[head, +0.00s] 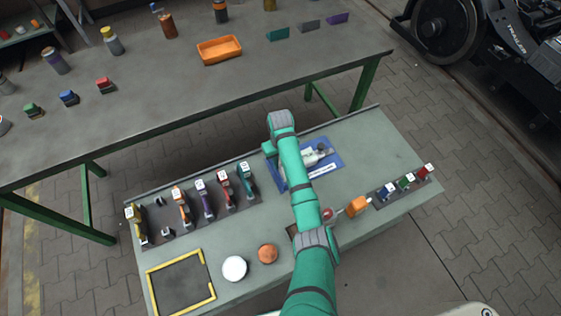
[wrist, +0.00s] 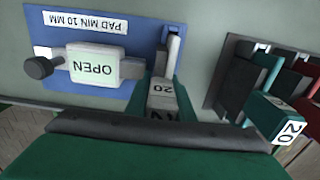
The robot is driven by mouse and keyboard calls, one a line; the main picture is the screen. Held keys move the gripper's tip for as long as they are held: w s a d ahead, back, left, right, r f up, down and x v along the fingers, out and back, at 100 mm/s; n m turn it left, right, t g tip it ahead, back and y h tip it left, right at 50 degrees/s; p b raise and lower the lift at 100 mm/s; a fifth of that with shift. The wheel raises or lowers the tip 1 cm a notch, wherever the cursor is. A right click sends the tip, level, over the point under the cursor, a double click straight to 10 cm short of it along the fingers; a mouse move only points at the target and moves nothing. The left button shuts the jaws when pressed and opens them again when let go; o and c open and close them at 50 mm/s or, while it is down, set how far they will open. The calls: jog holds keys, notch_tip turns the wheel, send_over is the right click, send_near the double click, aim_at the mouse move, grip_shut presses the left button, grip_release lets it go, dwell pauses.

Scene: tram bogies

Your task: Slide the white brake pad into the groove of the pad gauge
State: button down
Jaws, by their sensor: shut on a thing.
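The pad gauge is a blue plate (wrist: 95,92) with a "PAD MIN 10 MM" label, a white block marked "OPEN" and a dark knob; in the head view its plate (head: 334,158) lies partly behind my arm. In the head view the arm hides the pad.
A dark rack (head: 205,213) of coloured, tagged pads stands left of the gauge; its teal pad (wrist: 266,112) is close to my gripper's right. A smaller rack (head: 403,190) is at the right. A yellow-edged mat (head: 149,284), white disc (head: 234,268) and orange disc (head: 267,253) lie in front.

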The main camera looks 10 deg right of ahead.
dwell(0.3)
jog(key=c, duration=1.4)
grip_release()
jog(key=shift+c, duration=0.2)
jog(key=shift+d, duration=0.1)
